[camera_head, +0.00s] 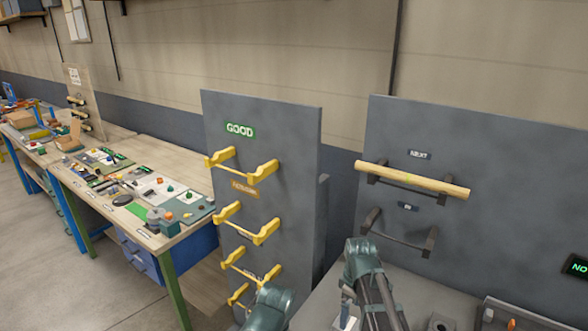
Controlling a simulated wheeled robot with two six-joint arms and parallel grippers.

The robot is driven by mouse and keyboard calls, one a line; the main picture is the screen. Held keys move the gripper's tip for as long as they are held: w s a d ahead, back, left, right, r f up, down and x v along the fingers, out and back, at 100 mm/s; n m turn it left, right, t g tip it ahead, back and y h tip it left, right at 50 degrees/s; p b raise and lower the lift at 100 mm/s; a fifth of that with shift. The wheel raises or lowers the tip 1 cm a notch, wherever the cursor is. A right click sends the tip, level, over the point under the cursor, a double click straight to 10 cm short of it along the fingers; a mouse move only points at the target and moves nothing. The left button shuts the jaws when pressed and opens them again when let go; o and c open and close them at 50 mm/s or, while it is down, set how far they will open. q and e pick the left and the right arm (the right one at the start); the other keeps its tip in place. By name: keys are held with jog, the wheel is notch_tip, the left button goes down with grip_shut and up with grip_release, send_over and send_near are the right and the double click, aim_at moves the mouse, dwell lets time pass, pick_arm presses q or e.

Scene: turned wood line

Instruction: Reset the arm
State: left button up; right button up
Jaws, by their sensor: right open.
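My right arm rises from the bottom edge, with dark links and a teal end part, right of centre. My right gripper (349,289) is at this teal end, over the grey bench surface in front of the right panel (480,160). It is open, with nothing seen in it; its fingers are small and partly hidden. A teal part of my left arm (270,308) shows at the bottom edge, in front of the lowest yellow hooks. My left gripper is out of view.
A pale wooden rod (412,179) lies across the upper dark hooks on the right panel; the lower dark hooks (398,236) are empty. A grey panel marked GOOD (262,180) carries several yellow hook pairs. A cluttered workbench (150,235) stands left. Open floor (50,270) shows at lower left.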

aim_at(348, 324)
notch_tip(348, 324, down, 7)
jog(key=b, duration=0.6)
jog(key=shift+f, duration=0.1)
notch_tip(348, 324, up, 10)
jog(key=d+p, duration=0.1)
jog(key=p, duration=0.9)
jog(key=shift+w, duration=0.45)
jog(key=shift+s+d, duration=0.1)
